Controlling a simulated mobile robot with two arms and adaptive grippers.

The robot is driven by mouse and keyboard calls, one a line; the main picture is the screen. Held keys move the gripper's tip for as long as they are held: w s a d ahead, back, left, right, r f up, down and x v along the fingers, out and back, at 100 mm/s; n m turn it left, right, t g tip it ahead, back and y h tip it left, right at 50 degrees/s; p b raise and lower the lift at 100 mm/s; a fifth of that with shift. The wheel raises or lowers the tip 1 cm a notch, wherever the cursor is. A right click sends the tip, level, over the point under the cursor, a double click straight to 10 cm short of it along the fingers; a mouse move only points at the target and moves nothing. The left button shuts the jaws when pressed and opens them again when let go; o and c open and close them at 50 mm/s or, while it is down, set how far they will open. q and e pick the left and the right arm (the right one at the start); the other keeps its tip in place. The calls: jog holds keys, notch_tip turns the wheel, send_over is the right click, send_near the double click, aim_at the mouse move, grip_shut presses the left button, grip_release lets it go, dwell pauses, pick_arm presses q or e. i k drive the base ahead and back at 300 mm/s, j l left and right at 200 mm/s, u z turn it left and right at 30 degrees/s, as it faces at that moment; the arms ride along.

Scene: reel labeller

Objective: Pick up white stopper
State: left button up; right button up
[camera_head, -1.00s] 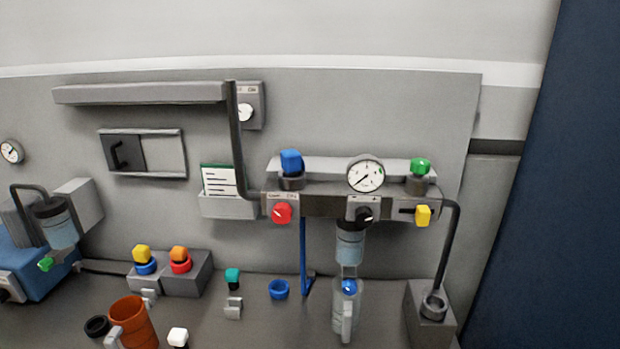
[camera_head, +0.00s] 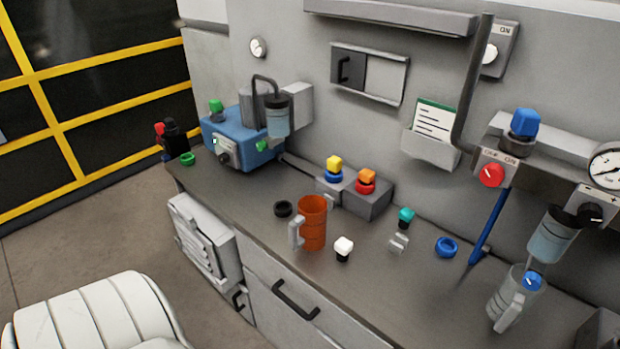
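The white stopper (camera_head: 343,245) stands upright on the grey countertop, with a white top and a dark lower part. It is just right of the orange mug (camera_head: 313,222) and apart from it. Neither of my grippers shows in the head view.
A black ring (camera_head: 283,209) lies left of the mug. Yellow (camera_head: 334,164) and orange (camera_head: 367,176) stoppers sit on grey blocks behind. A teal stopper (camera_head: 405,217), a blue ring (camera_head: 446,247) and a clear jug (camera_head: 514,299) stand to the right. Counter around the white stopper is mostly clear.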

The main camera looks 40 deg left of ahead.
aim_at(343, 246)
jog(key=u, duration=1.1)
jog(key=z, duration=1.8)
jog(key=u, duration=1.8)
